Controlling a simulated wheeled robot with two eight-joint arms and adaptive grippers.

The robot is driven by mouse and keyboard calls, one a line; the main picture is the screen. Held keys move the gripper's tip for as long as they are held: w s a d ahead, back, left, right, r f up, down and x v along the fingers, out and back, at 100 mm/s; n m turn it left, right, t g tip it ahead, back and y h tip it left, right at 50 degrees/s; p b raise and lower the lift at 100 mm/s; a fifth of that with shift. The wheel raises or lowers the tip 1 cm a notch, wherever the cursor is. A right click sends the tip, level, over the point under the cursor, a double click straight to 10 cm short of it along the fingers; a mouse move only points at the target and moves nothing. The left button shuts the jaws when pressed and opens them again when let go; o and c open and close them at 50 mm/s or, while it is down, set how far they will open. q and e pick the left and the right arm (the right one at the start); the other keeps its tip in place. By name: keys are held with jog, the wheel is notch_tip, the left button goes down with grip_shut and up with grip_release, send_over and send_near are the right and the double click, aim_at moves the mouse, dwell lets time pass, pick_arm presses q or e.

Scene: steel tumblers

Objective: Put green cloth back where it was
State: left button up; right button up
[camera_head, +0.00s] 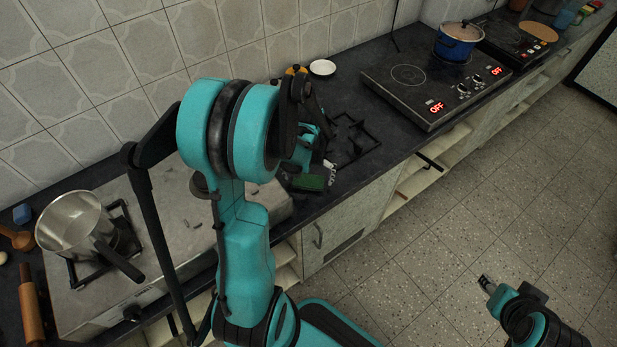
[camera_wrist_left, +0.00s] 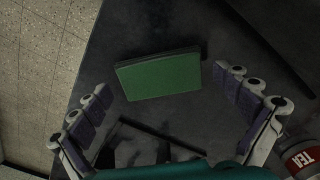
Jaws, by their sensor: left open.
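The green cloth (camera_head: 309,183) lies on the dark counter near its front edge, below my left gripper (camera_head: 326,168). In the left wrist view the cloth (camera_wrist_left: 160,76) looks like a flat, folded green block. My left gripper (camera_wrist_left: 163,88) is open, with its fingers spread to either side of the cloth, and nothing is held between them. My left arm hides part of the counter around it in the head view. My right gripper (camera_head: 487,284) is over the floor at the lower right, too small to tell its jaws.
A black pot grate (camera_head: 352,140) lies beside my left gripper. A tin marked TEA (camera_wrist_left: 303,160) is close to the right finger in the wrist view. A steel pot (camera_head: 72,226) stands on the left stove, and a blue pot (camera_head: 458,42) on the cooktop (camera_head: 408,92).

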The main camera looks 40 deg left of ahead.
aim_at(309, 180)
pick_arm(q)
jog(key=shift+r, duration=0.35)
notch_tip(309, 180, up, 12)
jog(key=p, duration=0.5)
jog(key=s+d+r+m+t, duration=0.3)
jog(key=d+r, duration=0.1)
jog(key=d, duration=0.4)
jog(key=s+d+r+m+t, duration=0.2)
jog(key=s+d+r+t, duration=0.1)
jog(key=d, duration=0.6)
jog(key=shift+r+m+t, duration=0.35)
jog(key=shift+m+t, duration=0.05)
jog(key=shift+t, duration=0.2)
